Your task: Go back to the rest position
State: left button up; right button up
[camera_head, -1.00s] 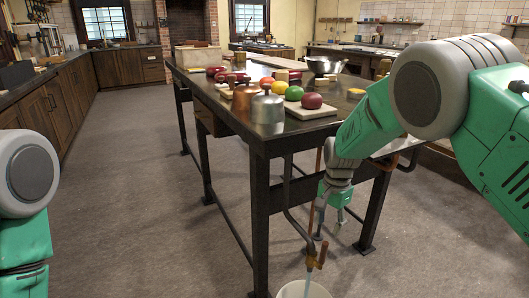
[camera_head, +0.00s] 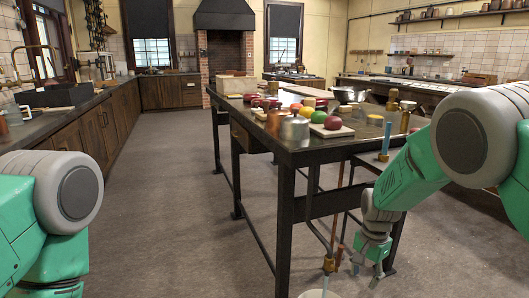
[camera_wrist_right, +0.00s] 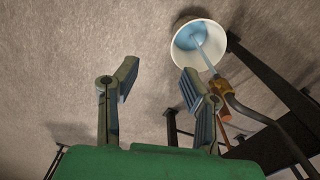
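My right gripper (camera_head: 367,270) hangs low beside the right end of the dark table (camera_head: 290,158). In the right wrist view its two fingers (camera_wrist_right: 163,85) are spread with nothing between them. A brass tap (camera_head: 329,264) on a pipe is just left of the gripper in the head view; it also shows in the wrist view (camera_wrist_right: 221,88), close to the right finger. A pale bucket (camera_wrist_right: 182,58) stands on the floor below, with a blue stream or rod reaching into it. My left arm shows at the lower left, but its gripper is out of view.
The table carries a metal canister (camera_head: 295,130), fruit on a board (camera_head: 331,132), a bowl (camera_head: 348,95) and brass pieces. A blue upright piece (camera_head: 386,138) stands at its right side. Counters (camera_head: 85,130) line the left wall. The floor (camera_head: 180,210) between is clear.

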jog(key=s+d+f+n+p, duration=0.1)
jog(key=s+f+n, duration=0.1)
jog(key=s+f, duration=0.35)
jog(key=s+d+f+n+h+p, duration=0.1)
jog(key=s+d+f+n, duration=0.1)
jog(key=s, duration=0.6)
jog(key=s+d+f+n+p, duration=0.1)
jog(key=s+f+n, duration=0.1)
jog(key=s+f, duration=0.35)
jog(key=s+r+n+p, duration=0.1)
jog(key=s+r+n, duration=0.1)
jog(key=s, duration=0.7)
jog(key=s+a+r+n+p, duration=0.1)
jog(key=s+r+n, duration=0.2)
jog(key=s, duration=0.7)
jog(key=shift+s+a+r+n+t+y, duration=0.25)
jog(key=shift+r+n+t+y, duration=0.05)
jog(key=shift+t+y, duration=0.1)
